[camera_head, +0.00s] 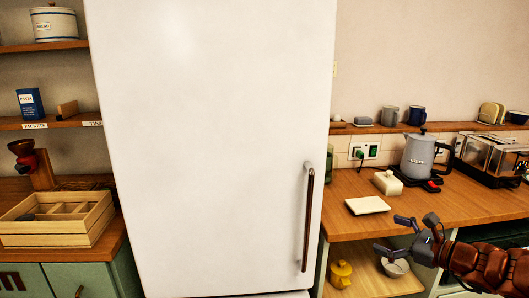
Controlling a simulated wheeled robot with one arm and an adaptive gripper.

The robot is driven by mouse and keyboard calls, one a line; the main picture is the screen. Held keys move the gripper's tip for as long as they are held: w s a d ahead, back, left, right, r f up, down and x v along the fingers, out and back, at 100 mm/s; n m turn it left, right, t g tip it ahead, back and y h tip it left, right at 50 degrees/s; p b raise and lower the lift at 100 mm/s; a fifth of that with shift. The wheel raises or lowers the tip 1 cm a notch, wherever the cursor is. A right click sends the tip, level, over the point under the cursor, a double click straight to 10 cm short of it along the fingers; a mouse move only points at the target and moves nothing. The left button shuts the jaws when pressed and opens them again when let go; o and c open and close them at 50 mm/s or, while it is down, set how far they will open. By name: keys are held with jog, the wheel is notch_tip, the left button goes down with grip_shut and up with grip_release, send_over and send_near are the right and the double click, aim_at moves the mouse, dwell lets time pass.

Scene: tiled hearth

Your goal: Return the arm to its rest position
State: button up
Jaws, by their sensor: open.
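My gripper (391,235) is at the lower right of the head view, at the end of my reddish-brown arm. Its dark fingers point left and are spread apart, with nothing between them. In the picture it lies over the front edge of the wooden counter (480,205) and the lower shelf (370,277). A white bowl (395,267) shows just below the fingers. I cannot tell how far the gripper is from the counter or the bowl. The rest of my arm runs out of the right edge.
A tall white fridge (210,130) with a dark handle (308,220) fills the middle. On the counter are a white tray (367,205), a butter dish (387,183), a grey kettle (420,155) and a toaster (492,158). A yellow pot (341,273) stands below. A wooden crate (55,238) sits left.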

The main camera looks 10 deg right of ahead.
jog(key=s+a+n+g+y+p, duration=0.1)
jog(key=s+a+n+g, duration=0.35)
jog(key=a, duration=0.45)
jog(key=s+a+n+g+p, duration=0.25)
jog(key=s+a+n, duration=0.2)
jog(key=a, duration=0.35)
jog(key=s+a+n+g+y, duration=0.1)
jog(key=s+a+n+g, duration=0.35)
jog(key=a, duration=0.45)
jog(key=s+a+n+g+h+p, duration=0.25)
jog(key=s+n+g+h, duration=0.35)
jog(key=s, duration=0.5)
jog(key=s+d+r+n+t+h+p, duration=0.1)
jog(key=s+d+n+t+h+p, duration=0.1)
jog(key=s+d+n+h, duration=0.2)
jog(key=shift+s+d+r+n+p, duration=0.2)
jog(key=shift+s+d+n+p, duration=0.2)
jog(key=shift+s+d+n, duration=1.25)
jog(key=shift+s+d+m, duration=0.25)
jog(key=shift+s+m, duration=0.25)
jog(key=shift+s, duration=0.1)
